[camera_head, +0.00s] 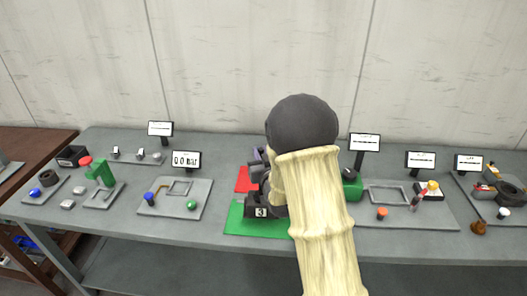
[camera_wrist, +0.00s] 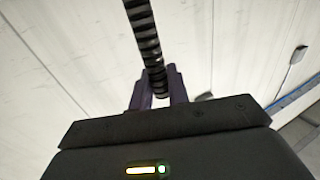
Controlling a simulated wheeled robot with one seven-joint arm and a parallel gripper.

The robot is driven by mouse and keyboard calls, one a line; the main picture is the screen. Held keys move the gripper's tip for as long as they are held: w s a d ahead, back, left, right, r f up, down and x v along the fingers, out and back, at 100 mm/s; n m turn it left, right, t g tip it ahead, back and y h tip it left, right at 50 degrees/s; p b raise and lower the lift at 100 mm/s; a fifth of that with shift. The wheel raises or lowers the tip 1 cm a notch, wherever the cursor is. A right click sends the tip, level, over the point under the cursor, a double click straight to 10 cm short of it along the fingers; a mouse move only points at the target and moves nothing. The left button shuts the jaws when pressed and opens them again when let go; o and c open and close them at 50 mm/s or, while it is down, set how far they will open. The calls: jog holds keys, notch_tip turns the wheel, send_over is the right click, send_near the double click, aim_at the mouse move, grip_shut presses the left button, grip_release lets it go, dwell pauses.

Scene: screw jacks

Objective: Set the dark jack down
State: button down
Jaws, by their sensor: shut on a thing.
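The dark jack (camera_head: 262,211) shows in the head view at the green mat (camera_head: 240,222), with a white label "3" on its base. It looks upright, and most of it is hidden behind my arm. I cannot tell whether its base touches the mat. In the wrist view, the jack's black threaded screw (camera_wrist: 148,40) runs up from between the two purple fingers of my gripper (camera_wrist: 160,90). My gripper is shut on it. In the head view, a little of the purple fingers shows just left of my arm.
A red mat (camera_head: 244,178) lies behind the green mat. A green object (camera_head: 351,187) stands right of my arm. Grey trays (camera_head: 175,208) with small parts lie on the left, and another tray (camera_head: 430,214) on the right. Small signs (camera_head: 365,142) stand along the back.

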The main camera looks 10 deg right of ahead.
jog(key=shift+w+r, duration=0.1)
jog(key=shift+r, duration=0.25)
notch_tip(320, 180, down, 4)
jog(key=shift+f+p, duration=0.1)
jog(key=shift+p, duration=0.45)
jog(key=c, duration=1.7)
grip_release()
jog(key=shift+f, duration=0.3)
jog(key=shift+c, duration=0.2)
jog(key=o, duration=0.4)
jog(key=shift+s+r, duration=0.1)
jog(key=shift+s, duration=0.15)
